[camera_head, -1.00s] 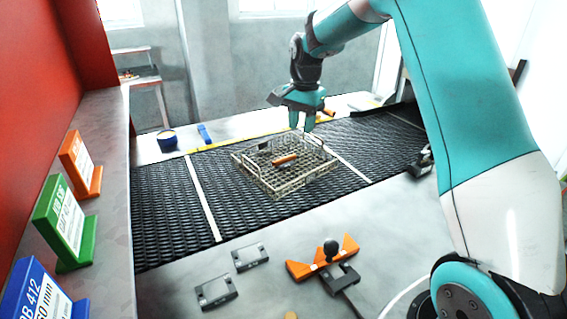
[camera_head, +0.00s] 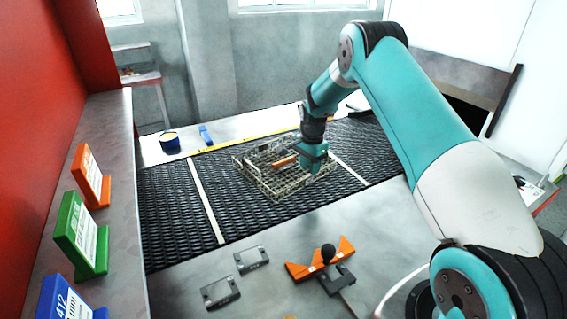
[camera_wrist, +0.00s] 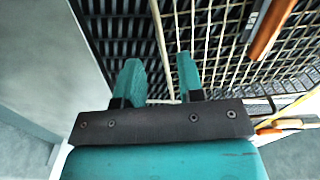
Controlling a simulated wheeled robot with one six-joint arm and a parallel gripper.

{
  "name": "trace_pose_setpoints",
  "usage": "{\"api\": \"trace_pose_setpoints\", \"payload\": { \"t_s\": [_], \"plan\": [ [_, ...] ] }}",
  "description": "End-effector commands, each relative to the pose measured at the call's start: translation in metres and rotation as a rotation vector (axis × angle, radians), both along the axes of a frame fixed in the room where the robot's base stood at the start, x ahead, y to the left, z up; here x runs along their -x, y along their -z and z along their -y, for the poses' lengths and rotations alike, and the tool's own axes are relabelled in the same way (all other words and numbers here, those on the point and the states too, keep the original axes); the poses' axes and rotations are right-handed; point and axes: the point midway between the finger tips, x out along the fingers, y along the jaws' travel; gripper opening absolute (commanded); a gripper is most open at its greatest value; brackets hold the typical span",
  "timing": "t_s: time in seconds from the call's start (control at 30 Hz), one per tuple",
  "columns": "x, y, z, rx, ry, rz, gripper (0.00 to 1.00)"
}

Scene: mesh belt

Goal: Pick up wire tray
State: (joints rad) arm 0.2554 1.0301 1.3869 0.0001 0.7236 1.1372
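The beige wire tray (camera_head: 262,183) lies on the black mesh belt, with an orange-brown bar (camera_head: 284,161) inside it. My gripper (camera_head: 316,168) points down at the tray's right side. In the wrist view the gripper (camera_wrist: 160,75) is open, its two teal fingers apart. A rim wire of the wire tray (camera_wrist: 158,40) runs through the gap between the fingers. I cannot tell whether either finger touches it. The tray's grid and the orange-brown bar (camera_wrist: 272,27) lie to the right of the fingers there. In the head view the gripper hides part of the tray's right edge.
The mesh belt (camera_head: 165,205) carries pale cross strips. In front are an orange clamp (camera_head: 303,271) with a black knob and two grey brackets (camera_head: 251,259). A blue tub (camera_head: 169,141) stands behind the belt. Orange, green and blue signs stand on the left ledge (camera_head: 118,150).

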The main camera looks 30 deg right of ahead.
Motion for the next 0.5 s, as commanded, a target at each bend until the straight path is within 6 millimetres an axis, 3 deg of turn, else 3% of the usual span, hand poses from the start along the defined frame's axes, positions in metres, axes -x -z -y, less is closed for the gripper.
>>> {"api": "trace_pose_setpoints", "payload": {
  "t_s": [0.5],
  "plan": [
    [-0.002,0.052,0.001,-0.001,0.0,-0.001,0.35]
  ]
}}
